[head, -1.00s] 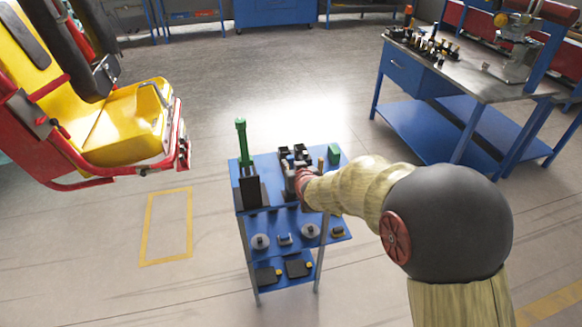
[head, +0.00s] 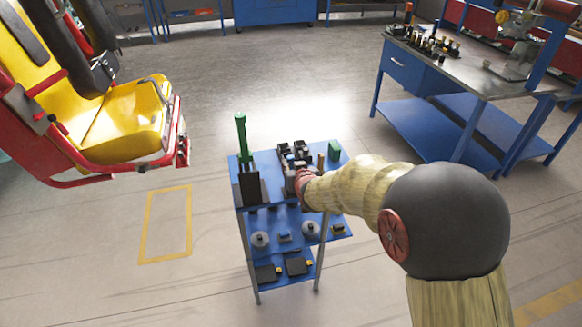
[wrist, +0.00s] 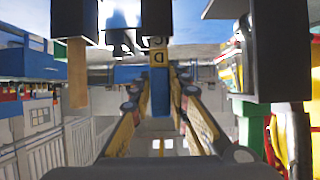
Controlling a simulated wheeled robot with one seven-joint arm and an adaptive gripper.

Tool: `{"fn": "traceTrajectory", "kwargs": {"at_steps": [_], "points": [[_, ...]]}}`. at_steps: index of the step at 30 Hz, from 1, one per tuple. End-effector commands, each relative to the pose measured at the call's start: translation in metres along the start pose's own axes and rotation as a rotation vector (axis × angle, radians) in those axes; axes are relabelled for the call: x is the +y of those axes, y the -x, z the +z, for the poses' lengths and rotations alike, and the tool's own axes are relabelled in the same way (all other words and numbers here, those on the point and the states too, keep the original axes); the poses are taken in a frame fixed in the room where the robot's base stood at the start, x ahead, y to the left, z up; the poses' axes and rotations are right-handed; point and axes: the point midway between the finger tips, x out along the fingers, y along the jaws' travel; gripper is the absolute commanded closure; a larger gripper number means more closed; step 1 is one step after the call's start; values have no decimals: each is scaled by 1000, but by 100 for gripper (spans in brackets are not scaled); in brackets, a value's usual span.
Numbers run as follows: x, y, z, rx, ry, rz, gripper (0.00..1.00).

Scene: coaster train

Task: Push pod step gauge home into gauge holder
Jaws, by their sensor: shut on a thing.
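My gripper (head: 303,184) is over the right half of the small blue cart's top in the head view, among dark fixtures. The bar's far end runs towards dark blocks (wrist: 120,42) at the top of that view; one may be the gauge holder, but I cannot tell. How deep the bar sits is hidden. In the head view the arm's end hides the gauge.
A black upright block (head: 250,188) with a green-handled tool (head: 241,135) stands at the cart's left. A tan post (head: 321,162) and green block (head: 334,151) stand near my gripper. The yellow seat (head: 125,120) is left, a workbench (head: 480,82) right.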

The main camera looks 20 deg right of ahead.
Motion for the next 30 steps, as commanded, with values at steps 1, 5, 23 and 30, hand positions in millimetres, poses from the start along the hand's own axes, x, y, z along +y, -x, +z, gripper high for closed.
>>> {"fn": "traceTrajectory", "kwargs": {"at_steps": [1, 5, 23, 30], "points": [[0, -1, 1, 1, 0, 0, 100], [0, -2, 3, 1, 0, 0, 100], [0, -7, 12, 1, 0, 0, 100], [0, -6, 12, 1, 0, 0, 70]]}}
